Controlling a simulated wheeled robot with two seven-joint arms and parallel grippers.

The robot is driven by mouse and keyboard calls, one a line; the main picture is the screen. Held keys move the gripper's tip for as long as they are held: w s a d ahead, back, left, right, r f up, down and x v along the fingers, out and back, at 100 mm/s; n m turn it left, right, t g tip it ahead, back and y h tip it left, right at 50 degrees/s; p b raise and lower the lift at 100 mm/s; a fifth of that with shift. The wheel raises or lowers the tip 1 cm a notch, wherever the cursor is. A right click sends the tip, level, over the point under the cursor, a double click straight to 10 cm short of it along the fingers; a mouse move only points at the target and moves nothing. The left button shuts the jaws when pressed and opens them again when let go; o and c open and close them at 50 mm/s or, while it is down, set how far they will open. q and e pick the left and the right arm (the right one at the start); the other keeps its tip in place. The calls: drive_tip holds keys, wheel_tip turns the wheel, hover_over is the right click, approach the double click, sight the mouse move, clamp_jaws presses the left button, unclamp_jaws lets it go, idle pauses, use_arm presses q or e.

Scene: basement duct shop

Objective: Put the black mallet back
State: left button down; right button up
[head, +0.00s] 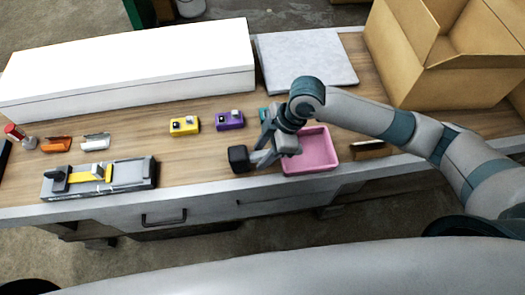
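The black mallet's dark, blocky head (238,158) shows near the front edge of the wooden worktop. It is just left of my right gripper (261,151), whose fingers reach down and left towards it. The mallet's handle cannot be made out clearly beside the fingers. At this size I cannot tell whether the fingers are closed on it, or whether the mallet touches the worktop. My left gripper is not in view.
A pink tray (312,167) sits under my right wrist. Yellow (184,126) and purple (230,121) blocks stand behind the mallet. A grey fixture (129,174) is at front left. A long white box (130,80), a pale slab (307,60) and an open carton (440,80) line the back.

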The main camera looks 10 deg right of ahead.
drive_tip(key=shift+r, duration=0.1)
drive_tip(key=shift+r, duration=0.5)
drive_tip(key=b+v, duration=0.2)
drive_tip(key=v, duration=1)
